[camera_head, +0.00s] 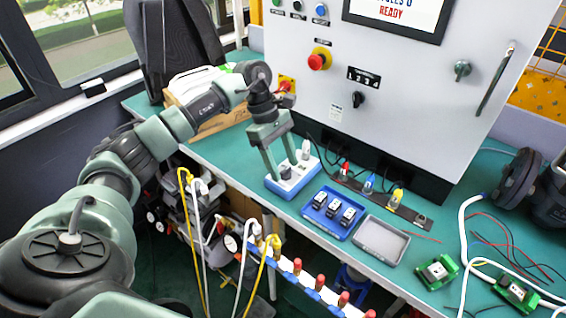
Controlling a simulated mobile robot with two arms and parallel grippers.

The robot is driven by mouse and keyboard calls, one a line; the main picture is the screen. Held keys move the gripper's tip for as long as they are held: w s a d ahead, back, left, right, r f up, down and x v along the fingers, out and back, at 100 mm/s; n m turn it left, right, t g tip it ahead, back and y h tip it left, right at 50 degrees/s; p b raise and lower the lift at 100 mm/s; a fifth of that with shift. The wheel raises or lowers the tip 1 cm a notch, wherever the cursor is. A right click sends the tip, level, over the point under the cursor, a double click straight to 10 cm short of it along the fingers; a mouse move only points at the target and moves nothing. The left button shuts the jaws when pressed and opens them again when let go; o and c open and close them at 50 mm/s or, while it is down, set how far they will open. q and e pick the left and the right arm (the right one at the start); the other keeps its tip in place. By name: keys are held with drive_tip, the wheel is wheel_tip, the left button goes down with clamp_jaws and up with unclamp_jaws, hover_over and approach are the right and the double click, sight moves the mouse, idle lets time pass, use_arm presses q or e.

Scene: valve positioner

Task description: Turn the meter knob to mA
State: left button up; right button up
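My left gripper (282,167) reaches down from the upper left over a small box (293,186) with a pale top and blue sides on the green bench. Its two fingers are spread apart. A dark round knob (286,173) on the box top shows between and just below the fingertips; I cannot tell whether they touch it. A white piece (306,148) stands at the box's far right. No markings on the box, such as mA, are readable, and I cannot confirm it is the meter. My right gripper is not in view.
A blue tray (318,219) with several dark parts and a grey tray (384,258) lie right of the box. Behind it stand colored plugs (369,183) and a grey control cabinet (420,100). Cables hang at the bench's front edge. Green modules (437,272) lie at right.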

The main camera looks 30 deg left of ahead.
use_arm(q)
drive_tip(key=v, duration=0.8)
drive_tip(key=shift+b, duration=0.4)
drive_tip(key=shift+s+f, duration=0.15)
